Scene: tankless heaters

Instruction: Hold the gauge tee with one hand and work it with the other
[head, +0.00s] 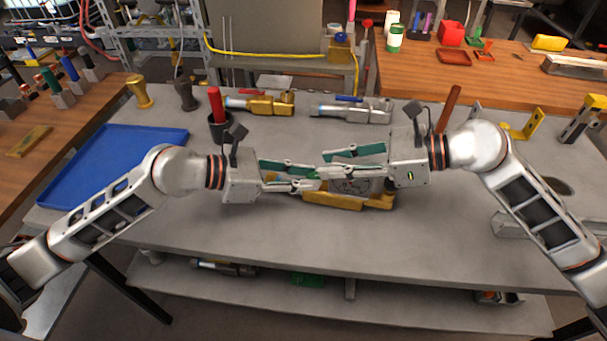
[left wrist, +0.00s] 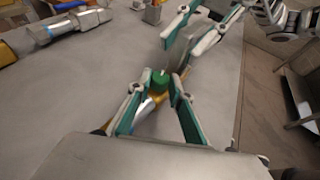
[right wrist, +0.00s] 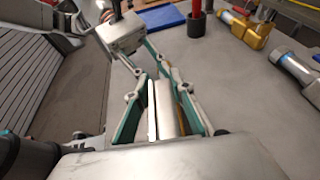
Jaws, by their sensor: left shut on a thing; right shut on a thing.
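My two grippers face each other over the middle of the grey table. My left gripper (head: 312,180) is shut on a brass part with a green end (left wrist: 160,80), seen between its fingers in the left wrist view. My right gripper (head: 326,166) is shut on a flat grey metal piece (right wrist: 166,108), seen between its fingers in the right wrist view. A yellow block (head: 335,201) shows below the fingers in the head view, with grey metal behind it. The fingers hide much of the held parts, so I cannot tell how they join or which is the gauge tee.
A blue tray (head: 120,160) lies at the left. A red-handled tool stands in a dark cup (head: 219,128). A brass valve (head: 262,104) and a silver valve (head: 350,110) lie behind my grippers. The front strip of the table is clear.

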